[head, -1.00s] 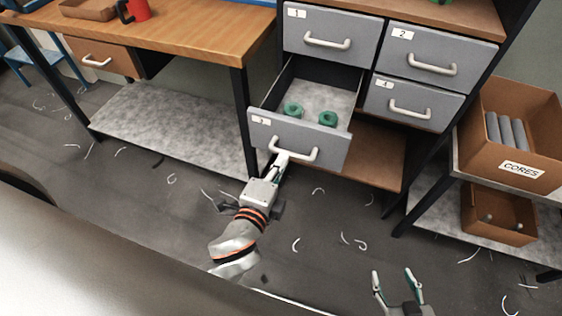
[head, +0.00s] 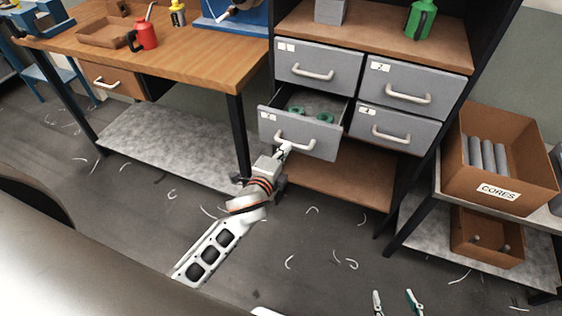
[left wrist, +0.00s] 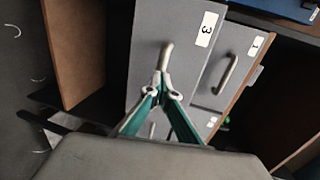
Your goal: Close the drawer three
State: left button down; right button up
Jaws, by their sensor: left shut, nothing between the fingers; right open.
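Drawer three (head: 299,133) is a grey drawer with a pale bar handle, at the lower left of the cabinet, and it stands partly open. Two green spools (head: 311,113) lie inside it. My left gripper (head: 286,148) is shut and empty, with its fingertips at the drawer's front by the handle. In the left wrist view the fingertips (left wrist: 162,92) meet at the end of the handle (left wrist: 166,56) of drawer three; whether they touch it I cannot tell. My right gripper (head: 394,303) is open and empty, low at the bottom edge of the head view.
Drawers one (head: 318,66), two (head: 415,84) and four (head: 396,129) are shut. A wooden workbench (head: 190,62) stands to the left, and a cardboard box marked CORES (head: 497,190) stands on a shelf to the right. Scraps litter the otherwise free floor.

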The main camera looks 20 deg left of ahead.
aim_at(299, 123)
pick_arm(q)
jog(key=x, duration=0.4)
jog(key=r+b+x, duration=0.1)
jog(key=x, duration=0.3)
jog(key=r+x, duration=0.1)
jog(key=x, duration=0.3)
jog(key=shift+w+d+r, duration=0.1)
jog(key=shift+w+r, duration=0.05)
jog(key=shift+w, duration=0.5)
jog(key=shift+w+b, duration=0.3)
jog(key=shift+w, duration=0.3)
jog(key=shift+w+r, duration=0.1)
jog(key=shift+r, duration=0.1)
